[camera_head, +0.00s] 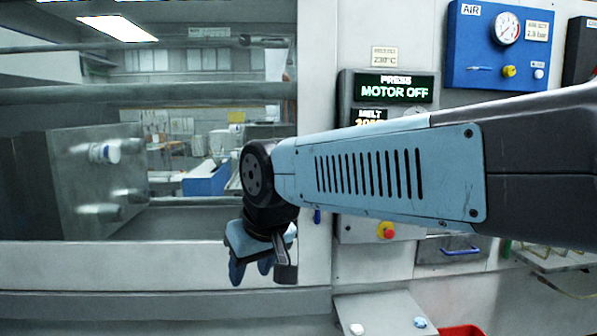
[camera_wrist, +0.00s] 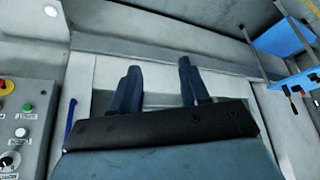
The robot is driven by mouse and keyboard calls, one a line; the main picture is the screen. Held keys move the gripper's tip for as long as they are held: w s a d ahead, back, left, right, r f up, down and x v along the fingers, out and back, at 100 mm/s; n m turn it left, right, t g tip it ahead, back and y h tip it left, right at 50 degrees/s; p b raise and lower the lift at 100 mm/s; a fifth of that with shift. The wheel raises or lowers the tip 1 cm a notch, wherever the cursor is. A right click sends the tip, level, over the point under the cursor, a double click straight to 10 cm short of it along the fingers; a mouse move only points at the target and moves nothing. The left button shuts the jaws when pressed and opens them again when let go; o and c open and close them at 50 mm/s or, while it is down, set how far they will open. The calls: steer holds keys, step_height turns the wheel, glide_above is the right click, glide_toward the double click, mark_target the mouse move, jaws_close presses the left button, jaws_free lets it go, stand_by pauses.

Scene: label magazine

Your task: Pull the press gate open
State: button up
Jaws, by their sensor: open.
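The press gate (camera_head: 215,262) is a large window in a pale frame on the left of the head view. Through its pane I see a grey metal block with rods. A thin blue upright bar (camera_head: 317,216), apparently the gate's handle, shows just below my arm; the arm may hide its upper part. It also shows in the wrist view (camera_wrist: 70,116), left of my fingers. My gripper (camera_head: 252,268) hangs pointing down in front of the gate's lower right part, left of the bar. In the wrist view its two blue fingers (camera_wrist: 159,68) are apart, with nothing held between them.
The control panel (camera_head: 348,231) with a red button stands right of the gate, partly behind my arm. A blue air board (camera_head: 475,75) hangs above. A pale shelf (camera_head: 385,310), a red bin (camera_head: 460,331) and a blue drawer handle (camera_head: 460,252) are lower right.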

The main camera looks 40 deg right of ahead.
steer(key=w+d+r+m+t+y, duration=0.2)
steer(key=w+d+m+y, duration=0.1)
steer(key=w+d+m, duration=0.55)
steer(key=w+d+r+m+t+y, duration=0.15)
steer(key=w+d+m+y, duration=0.3)
steer(key=w+m, duration=0.7)
steer(key=w+d+r+m+t+h, duration=0.1)
steer(key=d+m+t+h, duration=0.25)
steer(key=d+m, duration=0.9)
steer(key=w+d+m+t+h, duration=0.1)
steer(key=d+m+t+h, duration=0.3)
steer(key=d, duration=1.7)
steer(key=w+a+n+t+y, duration=0.1)
steer(key=w, duration=1.3)
steer(key=shift+r, duration=0.15)
steer(key=shift+a, duration=0.1)
jaws_close()
